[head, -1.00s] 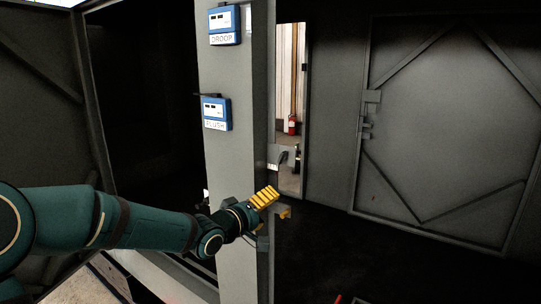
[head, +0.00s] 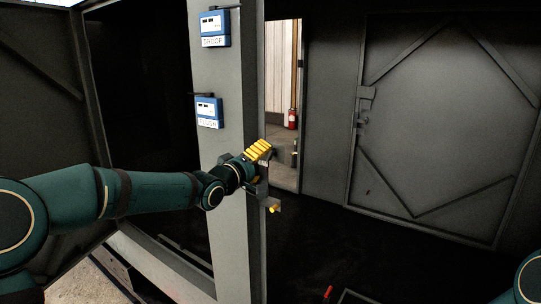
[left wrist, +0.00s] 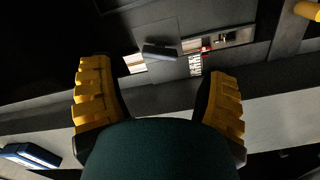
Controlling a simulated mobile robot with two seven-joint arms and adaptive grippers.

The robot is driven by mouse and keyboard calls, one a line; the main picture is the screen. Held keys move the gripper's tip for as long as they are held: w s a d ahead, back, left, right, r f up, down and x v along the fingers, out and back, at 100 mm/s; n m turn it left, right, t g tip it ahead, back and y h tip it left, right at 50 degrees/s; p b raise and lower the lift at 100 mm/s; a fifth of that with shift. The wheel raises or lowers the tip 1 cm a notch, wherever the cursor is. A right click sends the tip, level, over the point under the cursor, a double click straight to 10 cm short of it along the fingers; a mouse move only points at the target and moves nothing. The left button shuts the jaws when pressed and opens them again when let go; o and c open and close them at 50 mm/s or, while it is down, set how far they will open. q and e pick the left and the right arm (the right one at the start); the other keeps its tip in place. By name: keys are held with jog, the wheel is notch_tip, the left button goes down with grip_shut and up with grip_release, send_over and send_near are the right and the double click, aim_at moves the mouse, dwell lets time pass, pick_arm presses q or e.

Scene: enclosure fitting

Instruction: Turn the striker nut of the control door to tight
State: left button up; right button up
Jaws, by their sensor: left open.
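My left gripper (head: 262,151) is open and empty, at the edge of the grey post in the head view. Its two yellow fingers spread apart in the left wrist view (left wrist: 160,92). Between and beyond them, a dark bar-shaped part (left wrist: 160,52) sits on a grey plate; I cannot tell if it is the striker nut. A gap shows between fingers and bar. In the head view my gripper mostly covers that plate. A yellow-tipped part (head: 274,208) sticks out below the gripper. A dark braced door (head: 440,130) stands at the right. My right gripper is out of view.
The grey post (head: 231,130) carries two blue-and-white boxes, an upper one (head: 214,28) and a lower one (head: 208,111). A dark opening lies left of the post. A red extinguisher (head: 292,118) stands beyond a bright gap.

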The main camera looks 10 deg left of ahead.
aim_at(269, 156)
pick_arm(q)
jog(key=shift+p+x, duration=0.35)
jog(key=shift+x, duration=2.35)
jog(key=shift+c, duration=0.2)
jog(key=c, duration=1.2)
